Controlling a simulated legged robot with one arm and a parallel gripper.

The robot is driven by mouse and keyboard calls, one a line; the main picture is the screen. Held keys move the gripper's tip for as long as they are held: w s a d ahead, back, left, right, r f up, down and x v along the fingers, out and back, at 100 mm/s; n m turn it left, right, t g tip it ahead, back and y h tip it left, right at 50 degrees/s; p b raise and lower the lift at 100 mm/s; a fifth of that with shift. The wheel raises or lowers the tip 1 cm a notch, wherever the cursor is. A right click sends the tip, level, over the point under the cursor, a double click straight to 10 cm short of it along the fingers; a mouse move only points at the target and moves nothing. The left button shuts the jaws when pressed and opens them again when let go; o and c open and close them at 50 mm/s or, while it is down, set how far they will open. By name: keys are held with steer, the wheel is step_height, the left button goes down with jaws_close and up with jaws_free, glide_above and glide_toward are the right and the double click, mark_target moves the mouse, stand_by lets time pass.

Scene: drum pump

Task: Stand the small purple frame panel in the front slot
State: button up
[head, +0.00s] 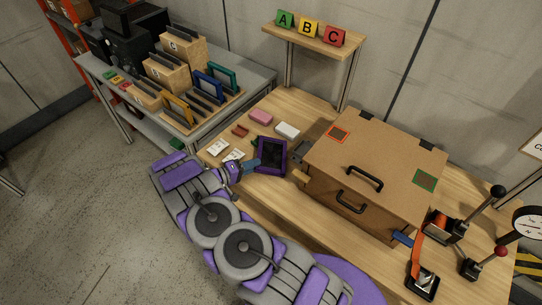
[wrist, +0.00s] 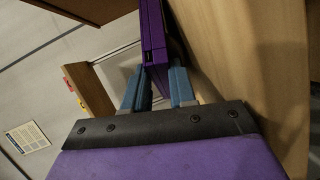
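The small purple frame panel (head: 271,156) has a dark centre and is over the near left part of the wooden table. My gripper (head: 251,165) is shut on its left edge. In the wrist view, the blue fingers of my gripper (wrist: 157,84) are on both sides of the purple panel (wrist: 153,35). I cannot tell whether the panel touches the table. A slotted rack (head: 201,117) stands on the grey table at upper left. It holds a yellow frame (head: 177,107), a blue frame (head: 208,88) and a teal frame (head: 223,76), with dark slots between them. I cannot tell which slot is the front one.
A large cardboard-brown box (head: 345,165) with black handles stands right of the panel. Pink (head: 261,116) and white (head: 287,131) blocks lie behind it. Wooden boxes (head: 168,72) stand left of the rack. Levers (head: 478,262) are at lower right. A gap separates the tables.

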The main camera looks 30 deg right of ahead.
steer(key=shift+f, duration=0.1)
jaws_close()
